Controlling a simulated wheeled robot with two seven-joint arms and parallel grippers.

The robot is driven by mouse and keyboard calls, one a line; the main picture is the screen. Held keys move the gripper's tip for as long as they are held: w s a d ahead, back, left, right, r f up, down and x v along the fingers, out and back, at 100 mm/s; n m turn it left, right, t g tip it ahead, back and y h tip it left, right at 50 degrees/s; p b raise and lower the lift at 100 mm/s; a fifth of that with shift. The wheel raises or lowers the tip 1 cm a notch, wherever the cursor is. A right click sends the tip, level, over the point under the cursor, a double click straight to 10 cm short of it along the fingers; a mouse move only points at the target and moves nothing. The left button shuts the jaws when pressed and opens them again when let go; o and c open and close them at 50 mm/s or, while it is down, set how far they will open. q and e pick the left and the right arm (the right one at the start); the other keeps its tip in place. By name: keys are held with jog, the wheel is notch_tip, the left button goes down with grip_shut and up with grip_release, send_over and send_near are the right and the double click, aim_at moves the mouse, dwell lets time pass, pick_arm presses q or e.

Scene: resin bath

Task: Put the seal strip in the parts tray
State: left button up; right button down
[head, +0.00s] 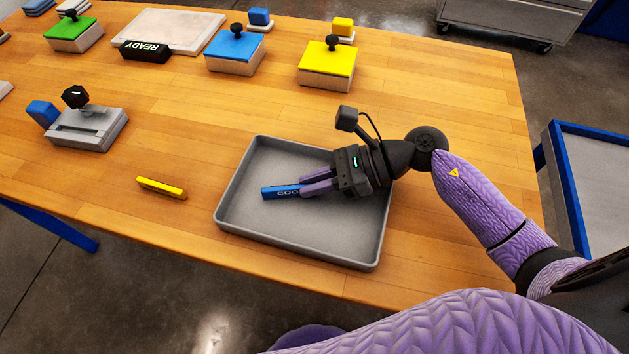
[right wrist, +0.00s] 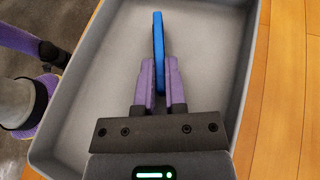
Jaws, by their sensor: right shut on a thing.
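A blue strip (head: 280,192) with pale lettering, partly hidden by the fingers, is held between the fingertips of my right gripper (head: 305,187). The gripper is shut on it, inside the outline of the grey parts tray (head: 228,205). In the right wrist view the blue strip (right wrist: 158,38) stands on edge and sticks out past the purple fingers (right wrist: 159,70), over the tray floor (right wrist: 205,45). I cannot tell whether the strip touches the floor. A yellow strip (head: 161,188) with dark marks lies on the table left of the tray. My left gripper is not in view.
On the wooden table (head: 180,240) stand green (head: 73,34), blue (head: 234,51) and yellow (head: 327,65) topped blocks with black knobs. A grey fixture (head: 88,129) stands at left. A black READY sign (head: 145,52) lies by a pale plate (head: 170,28). Table around the yellow strip is clear.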

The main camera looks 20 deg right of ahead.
jog(key=shift+d+f+b, duration=0.15)
jog(key=shift+f+b, duration=0.15)
jog(key=shift+f, duration=0.35)
jog(key=c, duration=0.9)
grip_release()
jog(key=shift+f, duration=0.1)
jog(key=shift+o, duration=1)
jog(key=shift+s+a, duration=0.1)
jog(key=shift+a, duration=0.3)
jog(key=shift+r+p, duration=0.35)
jog(key=shift+r, duration=0.1)
jog(key=v, duration=1.1)
jog(key=shift+d+r, duration=0.2)
jog(key=shift+d, duration=0.05)
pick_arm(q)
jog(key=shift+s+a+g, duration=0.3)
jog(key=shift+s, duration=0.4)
pick_arm(e)
jog(key=shift+d+r, duration=0.2)
jog(key=shift+d, duration=0.15)
